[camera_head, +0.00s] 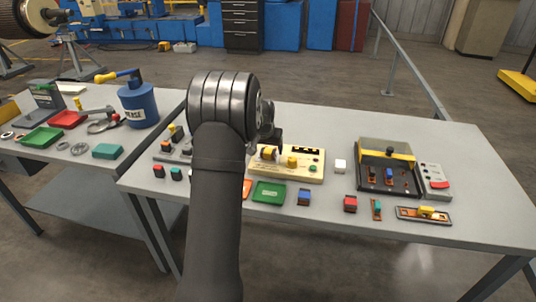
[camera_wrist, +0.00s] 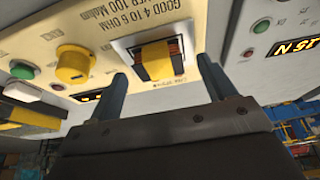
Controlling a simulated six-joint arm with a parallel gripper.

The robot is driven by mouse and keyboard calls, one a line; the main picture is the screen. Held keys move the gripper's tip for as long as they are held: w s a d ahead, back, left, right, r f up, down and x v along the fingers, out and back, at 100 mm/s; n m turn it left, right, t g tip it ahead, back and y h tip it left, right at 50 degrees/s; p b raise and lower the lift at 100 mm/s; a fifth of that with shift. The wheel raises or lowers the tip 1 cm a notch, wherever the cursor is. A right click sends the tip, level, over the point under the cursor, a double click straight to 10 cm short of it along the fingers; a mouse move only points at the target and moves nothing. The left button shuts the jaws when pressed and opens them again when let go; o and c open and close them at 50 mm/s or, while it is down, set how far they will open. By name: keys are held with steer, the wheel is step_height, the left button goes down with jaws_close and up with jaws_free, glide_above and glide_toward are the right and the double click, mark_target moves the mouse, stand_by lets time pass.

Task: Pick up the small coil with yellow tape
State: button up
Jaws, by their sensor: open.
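A small coil (camera_wrist: 158,60) with a yellow-orange wrap and dark bands sits in a square recess of the cream tester box (camera_wrist: 105,30) in the wrist view. My gripper (camera_wrist: 162,70) is open, with one finger to each side of the coil and empty space between them. I cannot tell whether the fingers touch the box. In the head view the tester box (camera_head: 307,177) is right of my arm, and the coil (camera_head: 269,153) shows near my gripper, which my arm partly hides.
A yellow knob (camera_wrist: 73,64) and a green button (camera_wrist: 22,70) stand on the tester. A green tray (camera_head: 268,192), a blue coil (camera_head: 304,197) and a red coil (camera_head: 350,204) lie in front. A yellow piece (camera_head: 427,211) lies on a holder at right. A black fixture (camera_head: 386,178) stands behind.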

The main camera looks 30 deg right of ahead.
mark_target(268, 151)
steer(key=shift+w+d+f, duration=0.2)
steer(key=shift+f, duration=0.4)
steer(key=c, duration=1.2)
steer(key=shift+r, duration=0.1)
steer(key=shift+r, duration=0.6)
step_height(268, 151, up, 3)
steer(key=shift+f, duration=0.1)
steer(key=shift+s+d+r, duration=0.65)
steer(key=shift+s+r, duration=1)
steer(key=shift+s, duration=0.2)
steer(key=shift+s+d+r, duration=0.65)
steer(key=shift+s+r, duration=1)
steer(key=shift+s, duration=0.15)
steer(key=shift+s+d+r, duration=0.65)
steer(key=shift+s+r, duration=1)
steer(key=shift+s, duration=0.2)
